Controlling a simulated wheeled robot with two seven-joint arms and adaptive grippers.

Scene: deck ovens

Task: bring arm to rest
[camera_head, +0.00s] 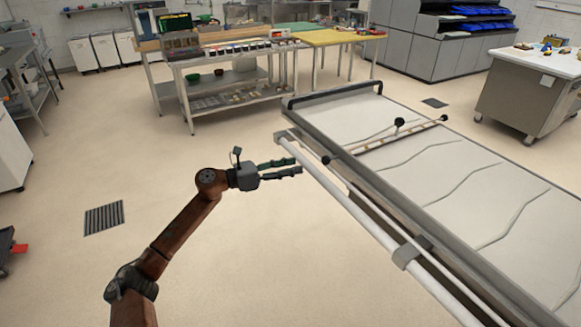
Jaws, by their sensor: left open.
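My left arm (174,236) comes in from the lower left and stretches up toward the middle of the view. My left gripper (296,168) is open and empty. Its two dark fingers point right, near the pale rail along the side of a long low loader (345,120). I cannot tell whether the fingertips touch the rail. My right gripper is not in view.
The loader with its pale cloth bed fills the right side. A work table with a shelf (222,103) stands at the back. A white-topped counter (535,65) is at the far right. Open floor lies left of the arm, with a drain grate (104,218).

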